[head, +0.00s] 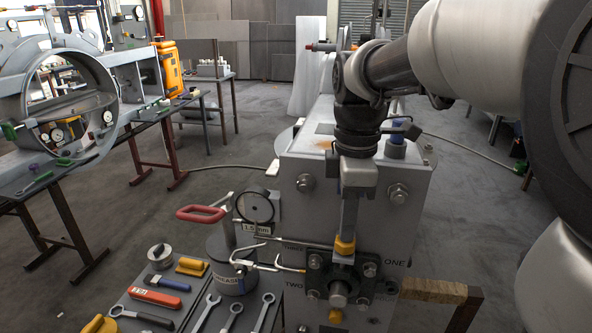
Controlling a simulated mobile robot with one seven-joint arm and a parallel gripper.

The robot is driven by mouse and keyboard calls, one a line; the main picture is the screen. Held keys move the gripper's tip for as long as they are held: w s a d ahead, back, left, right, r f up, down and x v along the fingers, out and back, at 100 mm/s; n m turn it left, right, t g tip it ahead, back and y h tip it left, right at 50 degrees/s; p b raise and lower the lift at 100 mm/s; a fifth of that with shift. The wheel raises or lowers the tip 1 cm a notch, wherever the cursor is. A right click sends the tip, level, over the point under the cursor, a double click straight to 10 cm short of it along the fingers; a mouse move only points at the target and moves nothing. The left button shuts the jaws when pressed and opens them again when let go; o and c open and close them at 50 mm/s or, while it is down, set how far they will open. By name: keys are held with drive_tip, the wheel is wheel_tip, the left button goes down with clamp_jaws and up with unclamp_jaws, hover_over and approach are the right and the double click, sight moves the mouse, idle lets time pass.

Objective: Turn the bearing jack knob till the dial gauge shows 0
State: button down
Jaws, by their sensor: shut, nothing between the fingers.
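An orange-yellow piece (344,246), perhaps the jack knob, shows right below the fingertips. I cannot tell if they touch. Under it is a dark bolted flange (316,262) with a round metal shaft end (338,296).
A tool bench (180,318) with spanners and a grease can (228,265) stands at front left, below a red handle (202,213). Large bolts stick out of the block. A wooden beam (433,290) lies at right.

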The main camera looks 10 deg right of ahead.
drive_tip(key=shift+n, duration=0.9)
drive_tip(key=n+p, duration=0.1)
drive_tip(key=n, duration=0.3)
drive_tip(key=shift+n, duration=0.3)
drive_tip(key=shift+r+n+p, duration=0.1)
drive_tip(key=shift+n+p, duration=0.2)
drive_tip(key=shift+n, duration=2)
drive_tip(key=c, duration=2.1)
unclamp_jaws()
